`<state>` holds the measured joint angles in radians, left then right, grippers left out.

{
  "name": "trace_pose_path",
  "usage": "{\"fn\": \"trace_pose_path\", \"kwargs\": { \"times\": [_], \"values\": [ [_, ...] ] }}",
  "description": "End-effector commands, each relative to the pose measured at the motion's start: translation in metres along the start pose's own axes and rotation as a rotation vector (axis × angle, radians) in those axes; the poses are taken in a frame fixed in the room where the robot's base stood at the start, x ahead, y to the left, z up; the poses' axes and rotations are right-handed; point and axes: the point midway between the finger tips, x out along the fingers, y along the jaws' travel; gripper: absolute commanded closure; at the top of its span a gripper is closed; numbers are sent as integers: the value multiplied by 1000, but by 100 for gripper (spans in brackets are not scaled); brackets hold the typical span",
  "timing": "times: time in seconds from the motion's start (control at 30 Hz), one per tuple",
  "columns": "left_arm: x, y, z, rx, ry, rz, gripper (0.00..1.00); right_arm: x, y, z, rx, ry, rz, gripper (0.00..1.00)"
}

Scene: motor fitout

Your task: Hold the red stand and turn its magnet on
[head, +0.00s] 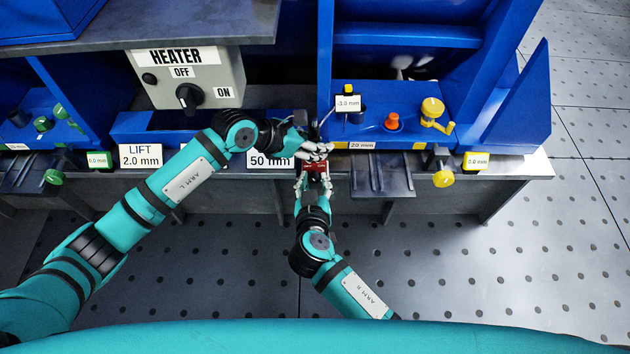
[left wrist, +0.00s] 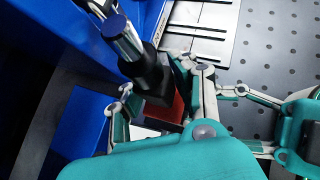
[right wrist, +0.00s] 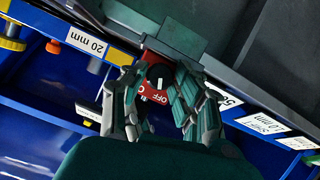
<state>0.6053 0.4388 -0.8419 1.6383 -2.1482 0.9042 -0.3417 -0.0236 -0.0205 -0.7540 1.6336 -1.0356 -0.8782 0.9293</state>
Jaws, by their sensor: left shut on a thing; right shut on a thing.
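The red stand (head: 317,168) is at the front edge of the bench, with its post rising behind it. My left gripper (head: 318,151) is shut on the stand's upper part. In the right wrist view the red face (right wrist: 146,80) carries OFF lettering, partly covered ON lettering, and a black knob (right wrist: 158,74) with a white mark. My right gripper (right wrist: 155,80) is shut on the knob. Its fingers partly hide the face.
A heater box (head: 190,78) with an OFF/ON knob stands left on the bench. A blue block with a yellow crank (head: 433,112) and an orange knob (head: 392,121) is right of the stand. A dark slotted plate (head: 382,175) juts out nearby. The floor in front is clear.

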Motion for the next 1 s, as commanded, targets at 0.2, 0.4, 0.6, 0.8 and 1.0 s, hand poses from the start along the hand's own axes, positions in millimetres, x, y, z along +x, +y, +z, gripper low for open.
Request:
{"fn": "trace_pose_path", "kwargs": {
  "times": [0.2,0.4,0.6,0.8,1.0],
  "values": [
    [0,2,-3,2,7,4,100,0,-2,1,-139,-2,64,100],
    [0,2,-3,2,7,4,100,0,-2,1,-241,-2,110,100],
    [0,2,-3,2,7,4,100,0,-2,1,-300,-2,138,100],
    [0,2,-3,2,7,4,100,0,-2,1,-318,-2,147,100],
    [0,2,-3,2,7,4,100,0,-2,1,-319,-2,147,100]
  ]
}}
